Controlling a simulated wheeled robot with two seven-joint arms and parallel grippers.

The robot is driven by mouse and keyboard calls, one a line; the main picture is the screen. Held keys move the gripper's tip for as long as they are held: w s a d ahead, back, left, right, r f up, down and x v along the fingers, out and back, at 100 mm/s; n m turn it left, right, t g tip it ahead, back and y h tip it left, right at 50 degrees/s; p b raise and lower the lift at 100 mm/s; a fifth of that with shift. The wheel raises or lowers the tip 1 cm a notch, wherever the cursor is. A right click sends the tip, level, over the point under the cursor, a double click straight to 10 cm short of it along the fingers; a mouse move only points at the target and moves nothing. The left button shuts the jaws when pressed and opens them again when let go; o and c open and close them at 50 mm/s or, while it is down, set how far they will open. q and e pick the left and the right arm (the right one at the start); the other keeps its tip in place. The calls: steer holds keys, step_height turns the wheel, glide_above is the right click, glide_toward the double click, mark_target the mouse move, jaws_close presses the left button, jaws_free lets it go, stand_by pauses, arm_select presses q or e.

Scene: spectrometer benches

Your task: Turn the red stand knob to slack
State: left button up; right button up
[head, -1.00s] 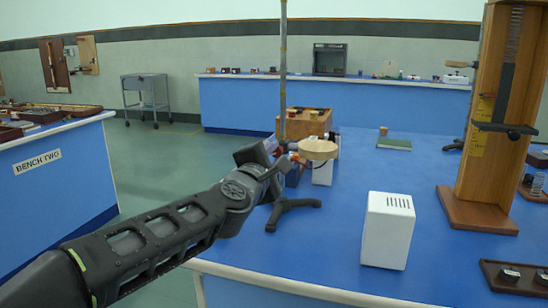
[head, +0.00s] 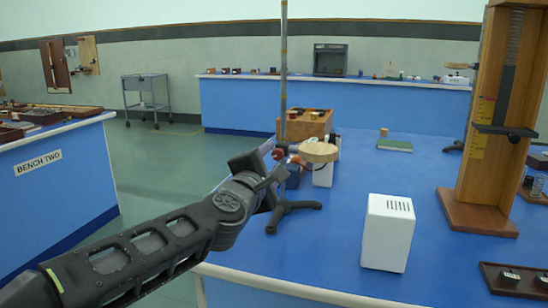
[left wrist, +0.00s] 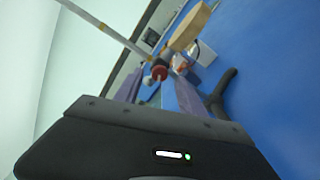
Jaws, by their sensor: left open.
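The red stand knob (head: 278,153) sits on the side of the thin upright rod (head: 284,80), whose dark tripod foot (head: 292,207) stands on the blue bench. In the left wrist view the knob (left wrist: 159,73) shows as a red and dark cylinder, ahead of and between my finger lines. My left gripper (head: 268,168) is open, just left of and a little below the knob, and looks apart from it. An orange-red clamp part and a round wooden disc (head: 319,152) are right of the rod. My right gripper is not in view.
A wooden block box (head: 305,124) stands behind the rod. A white box (head: 388,232) stands at the front, with a tall wooden stand (head: 482,130) to its right. A green book (head: 394,145) lies further back. The bench between them is mostly clear.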

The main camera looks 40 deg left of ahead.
arm_select(q)
steer(key=p+v, duration=0.1)
steer(key=v, duration=0.4)
steer(key=shift+s+d, duration=0.1)
steer(key=shift+s, duration=0.1)
stand_by(0.3)
